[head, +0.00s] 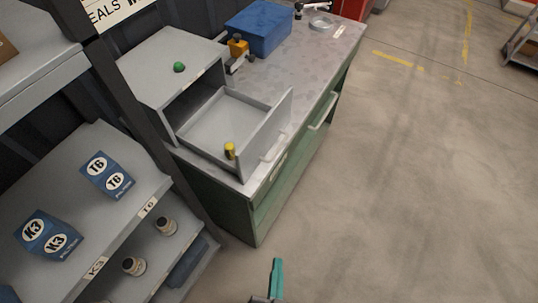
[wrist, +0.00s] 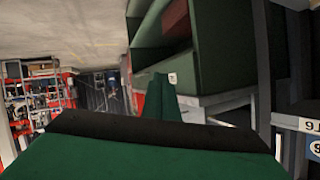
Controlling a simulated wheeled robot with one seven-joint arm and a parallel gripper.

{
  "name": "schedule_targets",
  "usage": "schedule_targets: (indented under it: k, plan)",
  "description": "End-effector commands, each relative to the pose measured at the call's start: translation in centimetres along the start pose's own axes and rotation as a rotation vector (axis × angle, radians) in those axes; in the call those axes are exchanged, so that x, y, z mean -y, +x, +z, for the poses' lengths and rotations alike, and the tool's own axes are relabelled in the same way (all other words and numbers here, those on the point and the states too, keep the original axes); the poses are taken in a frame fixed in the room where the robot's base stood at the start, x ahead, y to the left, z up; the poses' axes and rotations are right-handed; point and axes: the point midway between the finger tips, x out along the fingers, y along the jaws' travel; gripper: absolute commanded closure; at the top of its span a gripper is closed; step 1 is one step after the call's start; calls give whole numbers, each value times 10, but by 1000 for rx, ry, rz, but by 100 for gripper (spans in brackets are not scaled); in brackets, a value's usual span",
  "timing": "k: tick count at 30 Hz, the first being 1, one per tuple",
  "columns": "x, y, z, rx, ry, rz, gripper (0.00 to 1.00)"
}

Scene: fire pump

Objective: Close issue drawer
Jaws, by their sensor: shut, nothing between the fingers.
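The grey issue drawer (head: 222,118) is pulled well out of a grey cabinet (head: 168,62) on the workbench. Its front panel (head: 268,136) stands upright, with a pale handle (head: 273,147) on the outer face. A small yellow and black item (head: 230,151) lies inside, near the front. My gripper (head: 276,268) shows as a teal tip at the bottom of the head view, over the floor, well apart from the drawer. Its green fingers (wrist: 160,96) are together and empty in the wrist view. I cannot make out the drawer in the wrist view.
The metal-topped workbench (head: 310,58) holds a blue box (head: 259,27) and a yellow item (head: 237,47). Shelves with blue boxes (head: 108,175) stand at left. The floor (head: 420,170) at right is clear.

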Motion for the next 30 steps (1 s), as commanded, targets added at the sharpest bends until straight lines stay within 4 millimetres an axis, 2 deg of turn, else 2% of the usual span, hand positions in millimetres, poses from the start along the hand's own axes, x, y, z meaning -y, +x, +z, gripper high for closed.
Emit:
schedule_targets:
  k: [1, 7, 11, 14, 17, 22, 26, 30]
  plan:
    - [-6, 18, 7, 23, 78, 16, 100]
    - [-13, 79, 34, 144, 385, 16, 100]
    - [-8, 116, 37, 216, 570, -28, 100]
    - [-2, 142, 30, 269, 700, -83, 100]
    - [5, 164, 16, 319, 814, -155, 100]
    - [16, 191, -25, 404, 966, -314, 100]
    - [19, 200, -67, 467, 1037, -458, 100]
    - [17, 195, -118, 537, 1064, -625, 100]
